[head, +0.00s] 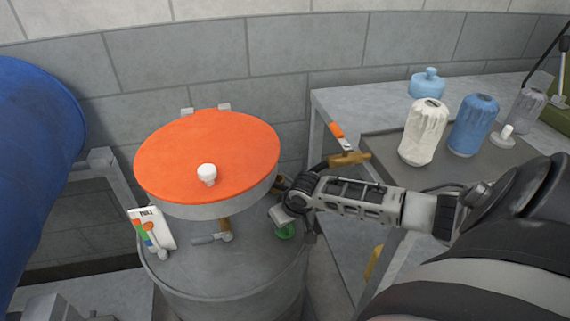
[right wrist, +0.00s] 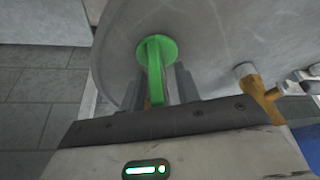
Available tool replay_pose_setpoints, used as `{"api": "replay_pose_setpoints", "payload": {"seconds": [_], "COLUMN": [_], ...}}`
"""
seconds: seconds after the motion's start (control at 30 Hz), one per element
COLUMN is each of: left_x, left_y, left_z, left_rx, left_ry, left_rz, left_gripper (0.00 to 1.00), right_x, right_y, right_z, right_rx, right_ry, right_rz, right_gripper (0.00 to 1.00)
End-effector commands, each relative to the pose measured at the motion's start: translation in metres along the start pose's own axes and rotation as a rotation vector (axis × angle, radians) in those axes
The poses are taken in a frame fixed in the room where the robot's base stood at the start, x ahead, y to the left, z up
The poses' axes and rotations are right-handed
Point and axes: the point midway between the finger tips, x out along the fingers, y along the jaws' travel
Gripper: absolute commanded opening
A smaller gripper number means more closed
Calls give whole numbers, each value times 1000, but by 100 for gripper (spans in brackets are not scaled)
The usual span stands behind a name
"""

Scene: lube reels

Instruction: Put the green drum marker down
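The green drum marker (head: 286,232) shows in the head view at the right side of the grey drum's top (head: 190,265), partly hidden by my right gripper (head: 290,207). In the right wrist view the marker's round green disc (right wrist: 155,46) is at the grey drum surface, and its stem (right wrist: 155,88) stands between the two fingers of my right gripper (right wrist: 157,88). The fingers are close on both sides of the stem and look shut on it. The disc appears to touch the drum top. My left gripper is not in view.
A round orange-topped lid (head: 207,150) with a white knob overhangs the drum. A blue drum (head: 35,160) is at left. A bench (head: 340,100) at right holds bottles and an orange-handled tool (head: 340,135).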

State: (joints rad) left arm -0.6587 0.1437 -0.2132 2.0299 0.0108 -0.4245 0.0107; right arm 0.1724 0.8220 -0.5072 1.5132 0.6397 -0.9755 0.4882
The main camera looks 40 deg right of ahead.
Motion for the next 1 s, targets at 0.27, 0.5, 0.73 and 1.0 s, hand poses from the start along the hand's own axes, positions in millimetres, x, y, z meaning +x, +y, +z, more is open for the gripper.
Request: {"api": "replay_pose_setpoints", "payload": {"seconds": [0.27,0.5,0.73,1.0], "left_x": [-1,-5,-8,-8], "left_y": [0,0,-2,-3], "left_z": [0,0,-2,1], "left_rx": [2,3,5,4], "left_ry": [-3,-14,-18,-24], "left_rz": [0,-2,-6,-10], "left_gripper": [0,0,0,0], "right_x": [-4,-44,-92,-120], "right_y": [0,1,1,0], "right_z": [-1,-1,-1,-1], "right_rx": [-1,-3,-3,0], "right_ry": [0,1,0,-1], "right_rz": [0,1,1,0], "right_gripper": [32,32,32,32]}}
